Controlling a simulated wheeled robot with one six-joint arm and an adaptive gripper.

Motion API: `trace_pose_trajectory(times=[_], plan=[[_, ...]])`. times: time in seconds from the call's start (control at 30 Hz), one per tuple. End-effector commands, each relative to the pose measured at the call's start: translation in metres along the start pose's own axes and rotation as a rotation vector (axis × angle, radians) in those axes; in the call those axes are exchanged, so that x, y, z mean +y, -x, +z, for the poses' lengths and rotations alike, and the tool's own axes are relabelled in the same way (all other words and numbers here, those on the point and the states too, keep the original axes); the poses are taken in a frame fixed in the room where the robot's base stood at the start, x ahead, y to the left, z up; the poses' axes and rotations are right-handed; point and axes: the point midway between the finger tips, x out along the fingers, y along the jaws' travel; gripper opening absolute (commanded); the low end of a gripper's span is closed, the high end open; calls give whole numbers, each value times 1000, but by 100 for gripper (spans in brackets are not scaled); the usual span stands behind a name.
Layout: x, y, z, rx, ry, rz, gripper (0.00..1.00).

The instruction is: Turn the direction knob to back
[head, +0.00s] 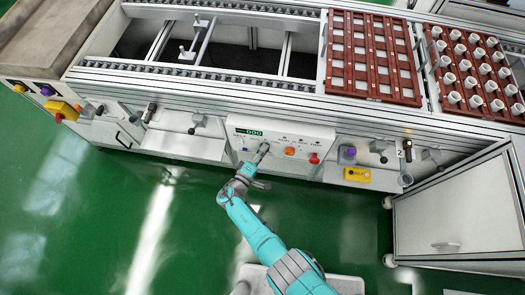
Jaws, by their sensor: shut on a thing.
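The white control panel (325,133) is on the front of the conveyor, with a green display at its upper left. My gripper (262,152) reaches up to the panel's left-middle part and is shut on the direction knob there. The fingers hide most of the knob, so which way it points cannot be told. The panel's small labels are too small to read.
An orange button (289,151) and a red button (314,158) sit right of my gripper. A yellow box (357,174) is further right. A brown rack (366,55) and a tray of white pots (478,70) lie on the conveyor. Green floor in front is mostly clear.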

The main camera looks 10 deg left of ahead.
Motion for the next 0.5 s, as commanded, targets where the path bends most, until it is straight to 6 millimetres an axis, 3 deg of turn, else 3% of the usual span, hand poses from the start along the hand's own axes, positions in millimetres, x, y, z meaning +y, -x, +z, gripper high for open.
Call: trace_pose_trajectory(times=[0.5], plan=[[-2,0,-1,2,257,105,4]])
